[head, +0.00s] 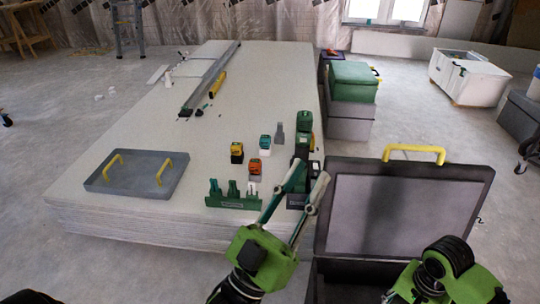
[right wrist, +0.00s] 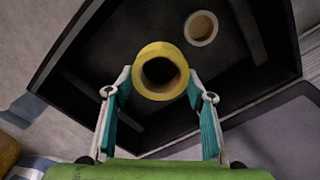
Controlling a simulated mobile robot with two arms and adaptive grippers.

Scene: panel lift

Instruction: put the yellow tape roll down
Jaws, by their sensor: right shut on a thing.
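The yellow tape roll (right wrist: 143,86) is in the right wrist view, its round opening facing the camera. My right gripper (right wrist: 160,88) is shut on it, one fingertip on each side. The roll is over the dark interior of an open case (right wrist: 88,105); how far above the floor of the case I cannot tell. In the head view my right arm covers part of the case, and the held roll is hidden. My left gripper (head: 309,178) is open and empty, between the panel stack and the case.
A pale tape roll (right wrist: 201,28) lies inside the case. The raised case lid (head: 400,210) has a yellow handle (head: 415,151). The panel stack (head: 130,215) holds a grey tray lid (head: 135,183), a green rack (head: 232,200) and several small tools. Green and grey boxes (head: 352,82) stand beside it.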

